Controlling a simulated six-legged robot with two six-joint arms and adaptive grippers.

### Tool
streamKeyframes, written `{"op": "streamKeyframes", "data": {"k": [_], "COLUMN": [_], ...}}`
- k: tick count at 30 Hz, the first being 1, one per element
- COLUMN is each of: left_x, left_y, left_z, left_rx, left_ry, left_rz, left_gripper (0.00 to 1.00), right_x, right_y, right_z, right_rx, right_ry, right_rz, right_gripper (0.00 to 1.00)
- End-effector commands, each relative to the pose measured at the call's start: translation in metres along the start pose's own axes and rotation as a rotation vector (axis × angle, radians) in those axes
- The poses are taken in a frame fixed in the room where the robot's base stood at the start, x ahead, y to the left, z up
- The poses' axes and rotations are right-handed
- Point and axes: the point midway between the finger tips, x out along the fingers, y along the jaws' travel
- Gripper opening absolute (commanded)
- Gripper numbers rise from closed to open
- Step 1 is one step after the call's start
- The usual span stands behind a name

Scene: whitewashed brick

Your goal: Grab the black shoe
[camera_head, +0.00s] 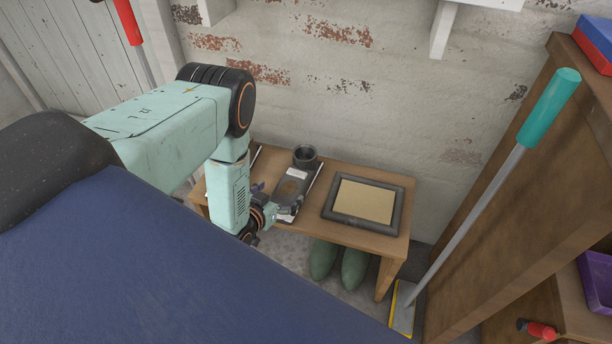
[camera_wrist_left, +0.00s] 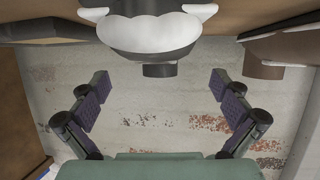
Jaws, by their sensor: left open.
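In the left wrist view a black-and-white rounded shape, which looks like the shoe (camera_wrist_left: 150,36), fills the top middle. My right gripper is in neither view.
A round black pot (camera_head: 305,155) stands behind the shoe. A dark-framed panel (camera_head: 367,202) lies to its right on the bench. Green boots (camera_head: 338,263) stand beneath. A teal-handled broom (camera_head: 475,215) leans beside a wooden cabinet (camera_head: 530,200) at right. A brick wall is behind.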

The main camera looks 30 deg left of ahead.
Motion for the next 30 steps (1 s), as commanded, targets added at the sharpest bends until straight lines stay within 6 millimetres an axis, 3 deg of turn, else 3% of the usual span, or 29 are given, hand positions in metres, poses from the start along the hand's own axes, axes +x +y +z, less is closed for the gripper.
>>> {"op": "streamKeyframes", "data": {"k": [18, 28, 30], "left_x": [0.067, 0.074, 0.074], "left_y": [0.006, 0.009, 0.009], "left_z": [0.001, -0.002, -0.002], "left_rx": [0.000, 0.000, 0.000], "left_ry": [0.001, -0.001, -0.001], "left_rz": [0.002, 0.003, 0.003], "left_gripper": [1.00, 1.00, 0.94], "right_x": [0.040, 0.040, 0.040], "right_y": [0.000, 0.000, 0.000], "right_z": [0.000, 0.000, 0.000], "right_rx": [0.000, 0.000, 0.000], "right_ry": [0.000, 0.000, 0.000], "right_rz": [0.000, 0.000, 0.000], "right_gripper": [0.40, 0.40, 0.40]}}
